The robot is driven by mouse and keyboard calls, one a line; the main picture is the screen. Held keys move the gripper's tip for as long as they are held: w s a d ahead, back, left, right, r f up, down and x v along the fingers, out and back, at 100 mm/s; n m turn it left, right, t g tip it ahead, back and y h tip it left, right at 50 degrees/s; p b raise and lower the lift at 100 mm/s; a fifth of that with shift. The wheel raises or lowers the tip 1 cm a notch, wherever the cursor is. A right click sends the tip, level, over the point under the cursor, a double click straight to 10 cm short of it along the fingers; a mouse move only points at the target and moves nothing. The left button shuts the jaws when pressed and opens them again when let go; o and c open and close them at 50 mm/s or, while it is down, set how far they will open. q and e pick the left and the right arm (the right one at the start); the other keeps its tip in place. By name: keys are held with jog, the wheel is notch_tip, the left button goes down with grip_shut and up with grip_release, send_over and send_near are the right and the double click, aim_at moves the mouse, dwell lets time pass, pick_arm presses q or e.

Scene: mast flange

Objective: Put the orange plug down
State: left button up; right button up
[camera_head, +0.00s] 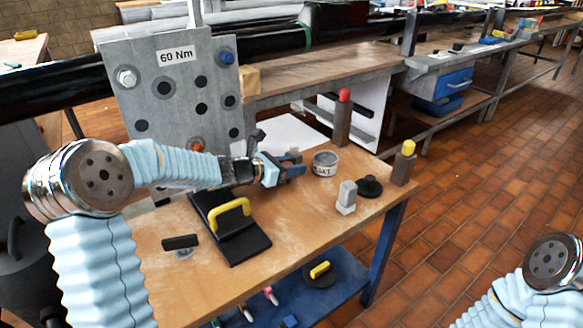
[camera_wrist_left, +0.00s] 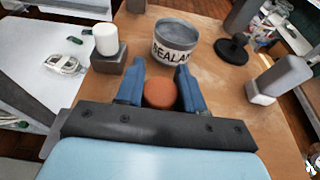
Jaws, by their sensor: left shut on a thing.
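My left gripper (camera_head: 292,168) is above the bench top (camera_head: 290,235), just left of the sealant can. In the left wrist view its two blue fingers (camera_wrist_left: 160,88) are closed on the orange plug (camera_wrist_left: 160,95), whose round end shows between them. In the head view the fingers hide the plug. The plug's underside is hidden, so I cannot tell whether it touches the bench. My right arm shows at the lower right of the head view, but its gripper is out of frame.
The sealant can (camera_head: 326,163), a grey block (camera_head: 346,196) and a black disc with a knob (camera_head: 370,187) stand to the right. A black plate with a yellow handle (camera_head: 230,209) lies in front. An upright flange plate (camera_head: 178,108) stands behind.

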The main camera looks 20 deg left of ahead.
pick_arm(q)
jog(key=o, duration=1)
jog(key=b+v, duration=0.1)
jog(key=v, duration=1.1)
jog(key=shift+r, duration=0.1)
